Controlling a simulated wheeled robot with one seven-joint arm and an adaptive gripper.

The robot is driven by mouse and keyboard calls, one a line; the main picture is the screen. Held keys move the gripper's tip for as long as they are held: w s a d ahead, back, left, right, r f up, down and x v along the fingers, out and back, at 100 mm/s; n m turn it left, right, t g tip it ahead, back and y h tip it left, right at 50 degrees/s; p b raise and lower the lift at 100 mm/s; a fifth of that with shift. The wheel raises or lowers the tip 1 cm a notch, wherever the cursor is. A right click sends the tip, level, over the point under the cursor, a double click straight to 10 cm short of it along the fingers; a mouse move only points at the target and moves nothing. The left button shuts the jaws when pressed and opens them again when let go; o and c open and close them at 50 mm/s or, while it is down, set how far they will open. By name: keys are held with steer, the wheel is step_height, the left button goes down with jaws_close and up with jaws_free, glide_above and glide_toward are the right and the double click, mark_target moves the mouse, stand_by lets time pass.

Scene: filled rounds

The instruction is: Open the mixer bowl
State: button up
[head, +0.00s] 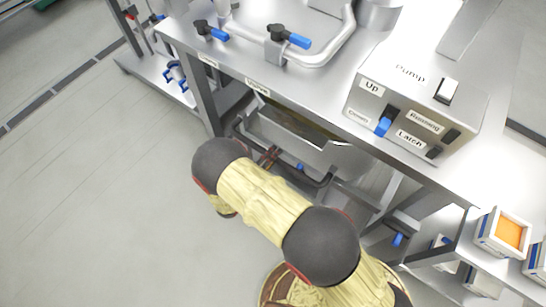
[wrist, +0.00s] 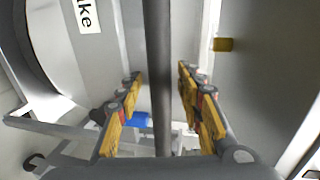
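A grey metal trough-like vessel (head: 290,132), likely the mixer bowl, hangs under the steel table; its full shape is hidden. A dark bar (head: 315,181) curves in front of and below it. My gripper (head: 268,157) is at the left part of this bar, partly hidden by my arm. In the wrist view, my gripper (wrist: 162,77) is open, with its yellow and grey fingers on either side of the dark bar (wrist: 159,40). Gaps show between the bar and both fingers. A curved grey surface with a label ending in "ake" (wrist: 86,15) lies to the left.
A control box (head: 415,105) with switches, labelled "Pump", "Up" and "Latch", stands on the table (head: 330,82). Blue-handled valves (head: 289,37) sit on pipes at the back. A table leg (head: 204,100) stands left of the vessel. Open floor (head: 100,190) lies to the left.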

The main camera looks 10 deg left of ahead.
steer(key=shift+c, duration=0.5)
steer(key=c, duration=0.7)
jaws_close()
